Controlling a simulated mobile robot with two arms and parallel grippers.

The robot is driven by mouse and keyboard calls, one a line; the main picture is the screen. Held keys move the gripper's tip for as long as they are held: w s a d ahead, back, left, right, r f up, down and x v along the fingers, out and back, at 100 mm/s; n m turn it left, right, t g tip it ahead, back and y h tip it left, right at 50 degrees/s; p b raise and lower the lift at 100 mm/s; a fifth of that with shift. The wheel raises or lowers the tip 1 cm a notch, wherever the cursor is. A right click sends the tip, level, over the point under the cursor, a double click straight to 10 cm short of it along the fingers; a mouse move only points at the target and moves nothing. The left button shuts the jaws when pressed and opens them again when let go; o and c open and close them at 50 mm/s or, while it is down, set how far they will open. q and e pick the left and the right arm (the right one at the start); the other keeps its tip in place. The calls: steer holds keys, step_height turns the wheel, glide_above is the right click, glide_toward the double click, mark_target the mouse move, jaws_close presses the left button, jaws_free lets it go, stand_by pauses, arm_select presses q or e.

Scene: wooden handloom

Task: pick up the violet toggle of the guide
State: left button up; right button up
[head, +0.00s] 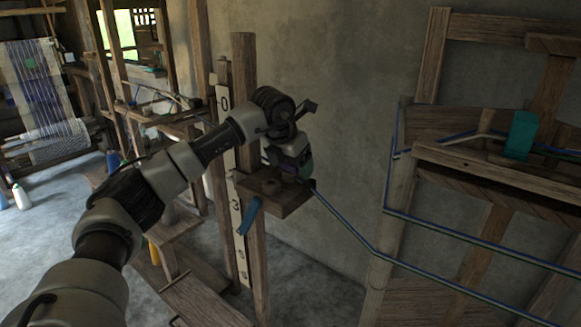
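The guide is a small wooden block (268,192) on an upright post with a numbered pale scale strip (240,222). My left gripper (299,172) is at the back right part of this block, pointing down. A small dark violet patch shows at the gripper's tip, too small and shaded to tell whether it is the toggle. The gripper's fingers are mostly hidden by its own body, so I cannot tell whether they hold anything. My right gripper is not in view.
A blue tab (249,215) hangs at the block's front left. Blue-green cords (345,226) run from the block to the wooden frame at right, which carries a teal piece (521,134). A loom with striped cloth (38,95) stands far left. The wall behind is bare.

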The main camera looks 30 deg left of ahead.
arm_select(q)
steer(key=c, duration=0.9)
steer(key=shift+r, duration=0.1)
